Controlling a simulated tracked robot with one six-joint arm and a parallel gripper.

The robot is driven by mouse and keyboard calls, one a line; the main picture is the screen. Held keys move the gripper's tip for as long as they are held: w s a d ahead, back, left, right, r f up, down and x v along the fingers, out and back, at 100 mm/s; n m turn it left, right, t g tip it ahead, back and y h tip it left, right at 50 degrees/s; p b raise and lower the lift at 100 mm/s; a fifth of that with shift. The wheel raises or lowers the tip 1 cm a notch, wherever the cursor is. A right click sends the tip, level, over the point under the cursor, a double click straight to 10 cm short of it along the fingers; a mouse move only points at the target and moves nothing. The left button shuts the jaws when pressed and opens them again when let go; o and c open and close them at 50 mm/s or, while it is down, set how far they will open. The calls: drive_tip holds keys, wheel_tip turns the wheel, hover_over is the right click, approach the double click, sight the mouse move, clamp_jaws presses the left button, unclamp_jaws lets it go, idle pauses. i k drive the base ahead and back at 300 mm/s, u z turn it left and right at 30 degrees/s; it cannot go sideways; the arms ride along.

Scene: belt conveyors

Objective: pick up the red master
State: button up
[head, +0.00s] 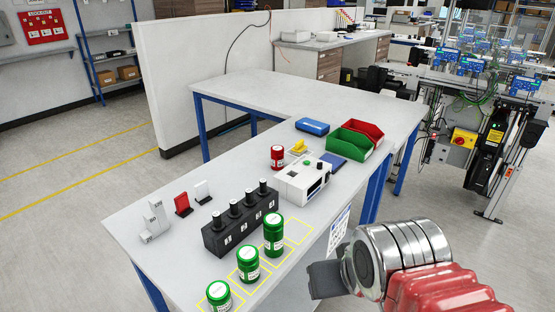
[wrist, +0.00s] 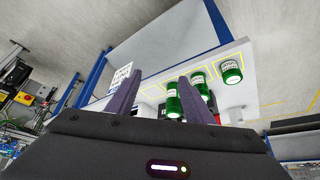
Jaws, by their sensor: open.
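The red master (head: 277,157), a small red canister with a white label, stands upright on the white bench behind a white box device. My gripper (head: 322,279) is in front of the bench's right edge, well apart from the canister. The wrist view shows its two dark fingers (wrist: 155,90) spread apart with nothing held between them. I cannot make out the red canister for certain in the wrist view.
Several green canisters (head: 248,264) stand by yellow outlined squares at the bench front. Green (head: 347,145) and red (head: 364,130) bins stand further back.

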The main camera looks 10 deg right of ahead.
sight(276, 151)
drive_tip(key=u, duration=4.45)
drive_tip(key=k, duration=0.65)
drive_tip(key=u, duration=0.1)
